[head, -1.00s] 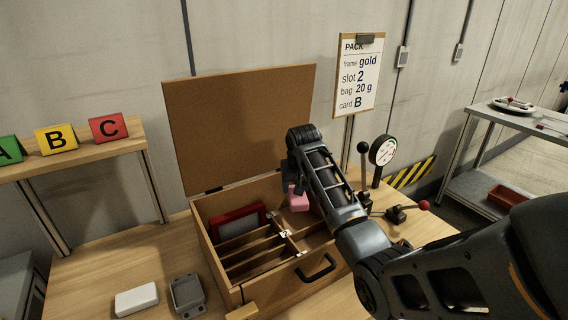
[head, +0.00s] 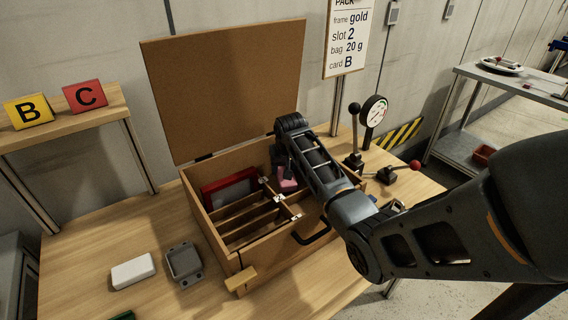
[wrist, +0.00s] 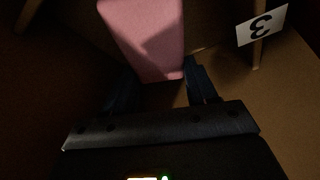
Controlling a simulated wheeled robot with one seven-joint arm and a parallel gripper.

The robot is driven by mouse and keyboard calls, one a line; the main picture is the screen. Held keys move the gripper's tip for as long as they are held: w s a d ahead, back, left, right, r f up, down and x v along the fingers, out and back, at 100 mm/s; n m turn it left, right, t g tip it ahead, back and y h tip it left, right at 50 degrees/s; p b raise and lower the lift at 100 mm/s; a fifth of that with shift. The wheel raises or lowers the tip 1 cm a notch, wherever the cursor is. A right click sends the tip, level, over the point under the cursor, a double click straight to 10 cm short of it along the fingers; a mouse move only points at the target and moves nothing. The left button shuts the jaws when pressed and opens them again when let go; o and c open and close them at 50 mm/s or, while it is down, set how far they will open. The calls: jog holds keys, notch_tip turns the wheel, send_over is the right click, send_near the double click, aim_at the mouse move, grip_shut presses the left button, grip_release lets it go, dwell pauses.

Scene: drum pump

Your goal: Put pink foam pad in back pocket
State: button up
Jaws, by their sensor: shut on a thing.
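The pink foam pad (head: 287,185) is inside the right rear part of the open wooden case (head: 285,265), below the level of the rim. My gripper (wrist: 160,82) is shut on it; in the wrist view the pad (wrist: 146,38) extends beyond the two dark fingers. In the head view my wrist and arm hide the fingertips and much of the right part of the case. I cannot tell whether the pad touches the case floor. A card marked 3 (wrist: 262,24) shows right of the pad in the wrist view.
A red frame (head: 230,188) stands in the left rear compartment, with narrow slots in front. The raised lid (head: 225,85) stands behind. A white block (head: 133,271) and a grey tray (head: 184,263) lie left of the case. Levers (head: 354,135) and a gauge (head: 373,111) stand to the right.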

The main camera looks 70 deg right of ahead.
jog(key=shift+f+b, duration=0.35)
jog(key=shift+f, duration=0.45)
dwell(0.4)
jog(key=o, duration=1.2)
jog(key=shift+r, duration=0.1)
jog(key=shift+v, duration=3.8)
